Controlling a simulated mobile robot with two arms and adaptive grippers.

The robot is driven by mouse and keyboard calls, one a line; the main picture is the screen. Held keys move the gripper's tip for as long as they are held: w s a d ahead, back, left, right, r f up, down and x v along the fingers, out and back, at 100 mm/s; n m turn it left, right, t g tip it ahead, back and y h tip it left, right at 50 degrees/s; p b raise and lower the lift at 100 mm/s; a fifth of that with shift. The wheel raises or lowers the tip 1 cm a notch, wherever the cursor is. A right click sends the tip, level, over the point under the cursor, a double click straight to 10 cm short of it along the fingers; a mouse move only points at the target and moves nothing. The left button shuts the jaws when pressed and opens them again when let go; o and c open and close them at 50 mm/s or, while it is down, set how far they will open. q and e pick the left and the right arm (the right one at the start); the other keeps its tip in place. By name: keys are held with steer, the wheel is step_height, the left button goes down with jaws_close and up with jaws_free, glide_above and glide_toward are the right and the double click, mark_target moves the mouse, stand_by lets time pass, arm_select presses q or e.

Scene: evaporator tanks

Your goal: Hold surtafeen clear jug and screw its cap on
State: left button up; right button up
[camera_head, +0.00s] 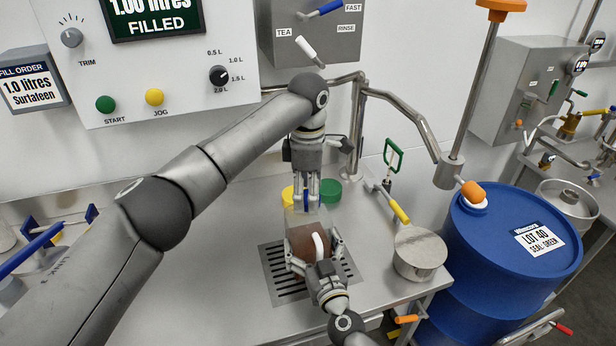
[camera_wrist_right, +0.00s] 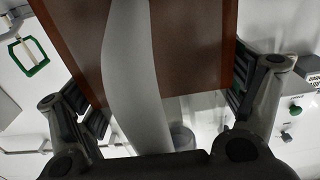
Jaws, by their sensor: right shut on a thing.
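The clear jug (camera_head: 300,240), filled with brown liquid, stands upright over the slotted drain grate. Its pale handle (camera_head: 319,243) faces the front. My right gripper (camera_head: 315,246) is shut around the jug's lower body, one finger on each side. In the right wrist view the brown jug (camera_wrist_right: 195,45) and its handle (camera_wrist_right: 135,75) fill the space between the fingers. My left gripper (camera_head: 307,200) points down above the jug's top. A small blue patch (camera_head: 306,196) shows between its fingers; I cannot tell whether it is a held cap or something behind. The jug's mouth is partly hidden.
A yellow lid (camera_head: 287,196) and a green lid (camera_head: 331,190) lie behind the jug. A steel pot (camera_head: 420,252) with a yellow-gripped handle stands at the right, beside a blue drum (camera_head: 500,235). The slotted grate (camera_head: 280,285) lies under the jug.

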arm_select(q)
steer(key=shift+f, duration=0.45)
